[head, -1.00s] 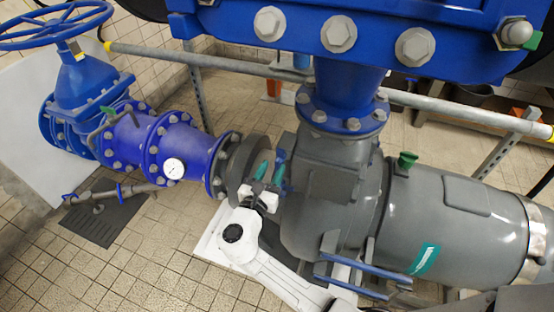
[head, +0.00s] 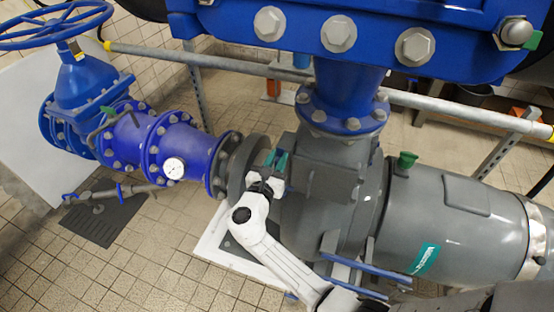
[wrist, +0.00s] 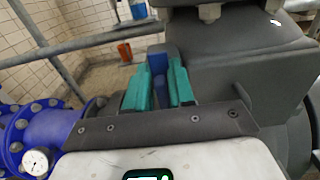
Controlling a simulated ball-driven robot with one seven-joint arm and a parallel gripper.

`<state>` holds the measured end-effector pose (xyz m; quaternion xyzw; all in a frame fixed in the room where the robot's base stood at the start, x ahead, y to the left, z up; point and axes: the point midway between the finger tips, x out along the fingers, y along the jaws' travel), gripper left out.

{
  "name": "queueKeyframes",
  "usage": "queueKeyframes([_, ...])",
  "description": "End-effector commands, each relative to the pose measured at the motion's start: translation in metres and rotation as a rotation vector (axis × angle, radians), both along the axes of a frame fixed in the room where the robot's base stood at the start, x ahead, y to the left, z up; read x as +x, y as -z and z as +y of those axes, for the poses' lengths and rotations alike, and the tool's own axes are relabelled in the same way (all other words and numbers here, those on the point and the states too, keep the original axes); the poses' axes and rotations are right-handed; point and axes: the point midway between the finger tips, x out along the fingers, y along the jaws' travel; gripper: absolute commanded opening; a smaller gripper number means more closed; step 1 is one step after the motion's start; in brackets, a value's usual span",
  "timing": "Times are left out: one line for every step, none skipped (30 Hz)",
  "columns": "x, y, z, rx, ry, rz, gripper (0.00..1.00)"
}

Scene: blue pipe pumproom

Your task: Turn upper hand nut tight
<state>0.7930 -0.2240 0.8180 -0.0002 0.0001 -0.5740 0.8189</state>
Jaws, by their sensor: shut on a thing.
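My gripper (head: 277,161) is at the grey pump (head: 322,205), just right of the round grey flange (head: 250,166). In the wrist view its two teal finger pads (wrist: 159,84) stand on either side of a blue upright piece, which I take to be the upper hand nut (wrist: 158,62), and are shut on it. The pads hide part of the nut, and its thread cannot be seen. In the head view the nut is mostly hidden by my gripper, so how far it is turned cannot be told.
A blue pipe with a round gauge (head: 173,168) runs left to a blue handwheel valve (head: 80,85). A large blue bolted housing (head: 350,35) hangs overhead. A grey rail (head: 230,60) crosses behind. Blue bars (head: 355,272) lie low in front of the pump. Tiled floor is open at front left.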

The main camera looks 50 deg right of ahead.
Motion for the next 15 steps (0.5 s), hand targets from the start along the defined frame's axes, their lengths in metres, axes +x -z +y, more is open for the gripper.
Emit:
queueKeyframes([0.0001, 0.0, 0.0001, 0.0, 0.0, 0.0, 0.04])
queueKeyframes([0.0001, 0.0, 0.0001, 0.0, 0.0, 0.0, 0.01])
queueKeyframes([0.0, 0.0, 0.0002, 0.0, 0.0, 0.0, 0.0])
queueKeyframes([0.0, 0.0, 0.0002, 0.0, 0.0, 0.0, 0.0])
queueKeyframes([0.0, 0.0, 0.0002, 0.0, 0.0, 0.0, 0.0])
queueKeyframes([0.0, 0.0, 0.0002, 0.0, 0.0, 0.0, 0.0])
queueKeyframes([0.0, 0.0001, 0.0002, 0.0, 0.0, -0.001, 0.0])
queueKeyframes([-0.0001, 0.0002, 0.0002, 0.001, 0.0, -0.003, 0.0])
queueKeyframes([-0.0002, 0.0003, 0.0002, 0.002, 0.0, -0.006, 0.0])
queueKeyframes([-0.0003, 0.0004, 0.0001, 0.003, 0.0, -0.009, 0.0])
queueKeyframes([-0.0004, 0.0006, 0.0001, 0.005, 0.0, -0.015, 0.0])
queueKeyframes([-0.0006, 0.0008, 0.0, 0.009, -0.001, -0.024, 0.0])
queueKeyframes([-0.0009, 0.0011, 0.0, 0.011, -0.001, -0.031, 0.0])
queueKeyframes([-0.0011, 0.0014, -0.0001, 0.015, -0.001, -0.04, 0.0])
queueKeyframes([-0.0016, 0.0017, -0.0003, 0.02, -0.001, -0.055, 0.0])
